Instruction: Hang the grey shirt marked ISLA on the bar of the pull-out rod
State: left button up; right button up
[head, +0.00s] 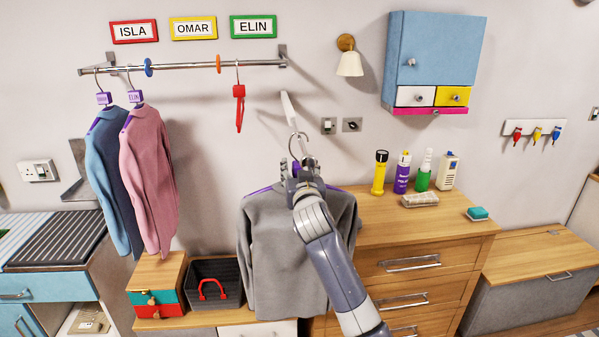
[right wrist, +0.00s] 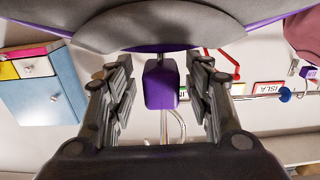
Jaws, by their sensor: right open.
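The grey shirt (head: 270,245) hangs upright on a purple hanger in front of the wall, left of the dresser. The hanger's metal hook rises to a white curved wall piece (head: 289,108); I cannot tell whether they touch. No ISLA marking is readable on it. My right gripper (head: 300,168) is at the top of the hanger. In the right wrist view its fingers stand apart on either side of the purple hanger block (right wrist: 161,86), with visible gaps. The shirt's collar (right wrist: 150,28) is beyond it. The chrome bar (head: 190,66) runs along the wall at upper left. My left gripper is out of view.
A blue shirt (head: 108,180) and a pink shirt (head: 150,180) hang at the bar's left end. A red item (head: 239,105) hangs near its right end. The bar carries blue (head: 148,67) and orange (head: 218,64) rings, with bare stretch between. Bottles stand on the dresser (head: 375,215).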

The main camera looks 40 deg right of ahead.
jog(key=v, duration=1.2)
jog(key=shift+w, duration=0.1)
